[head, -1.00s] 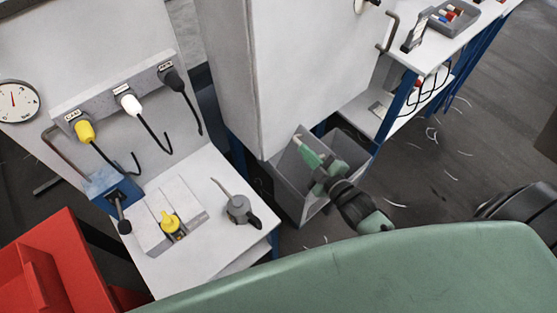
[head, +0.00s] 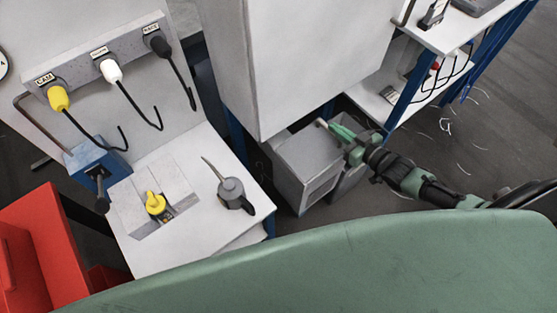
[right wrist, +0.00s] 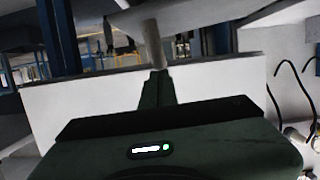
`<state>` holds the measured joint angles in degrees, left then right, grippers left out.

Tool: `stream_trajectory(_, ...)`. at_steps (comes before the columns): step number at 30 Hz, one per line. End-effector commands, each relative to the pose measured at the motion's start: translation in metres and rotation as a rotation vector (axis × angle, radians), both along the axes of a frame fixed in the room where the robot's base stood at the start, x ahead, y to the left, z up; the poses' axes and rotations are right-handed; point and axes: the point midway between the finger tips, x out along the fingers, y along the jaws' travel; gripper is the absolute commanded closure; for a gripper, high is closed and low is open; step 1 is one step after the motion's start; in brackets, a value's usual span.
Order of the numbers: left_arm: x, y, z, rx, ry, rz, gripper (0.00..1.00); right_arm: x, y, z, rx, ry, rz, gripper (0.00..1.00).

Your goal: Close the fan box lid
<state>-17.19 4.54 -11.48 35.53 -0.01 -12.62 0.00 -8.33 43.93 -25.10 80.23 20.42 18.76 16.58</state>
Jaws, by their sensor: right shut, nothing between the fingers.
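The grey fan box (head: 286,181) stands low beneath the large pale cabinet, right of the white table in the head view. A flat light-grey panel (head: 308,152), apparently the lid, faces up over its left part. A darker open-looking part (head: 350,182) shows on the right, partly behind my arm. My right gripper (head: 334,127) is shut and empty at the panel's upper right edge; whether it touches is unclear. In the right wrist view its closed fingers (right wrist: 157,82) point at a pale panel, with a grey bar beyond the tips. My left gripper is not in view.
The pale cabinet (head: 300,60) rises just behind the box. A shelf table with blue legs (head: 405,100) stands to the right. The white table (head: 200,235) at left holds a grey can (head: 232,192) and a yellow-knobbed block (head: 155,203). Open floor lies at right.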

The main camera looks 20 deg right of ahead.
Motion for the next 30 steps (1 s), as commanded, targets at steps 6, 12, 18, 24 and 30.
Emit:
stream_trajectory(6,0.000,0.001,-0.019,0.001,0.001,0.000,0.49,0.003,-0.009,-0.019,-0.004,0.000,0.000,1.00)
stream_trajectory(12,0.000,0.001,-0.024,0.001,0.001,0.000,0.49,0.004,-0.011,-0.024,-0.004,-0.001,0.001,1.00)
stream_trajectory(18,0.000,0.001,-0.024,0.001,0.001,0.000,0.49,0.004,-0.012,-0.026,-0.005,0.000,0.000,1.00)
stream_trajectory(24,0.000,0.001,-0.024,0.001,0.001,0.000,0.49,0.003,-0.012,-0.027,-0.006,0.003,0.000,1.00)
stream_trajectory(30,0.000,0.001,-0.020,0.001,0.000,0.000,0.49,0.004,-0.012,-0.024,-0.006,0.005,-0.001,1.00)
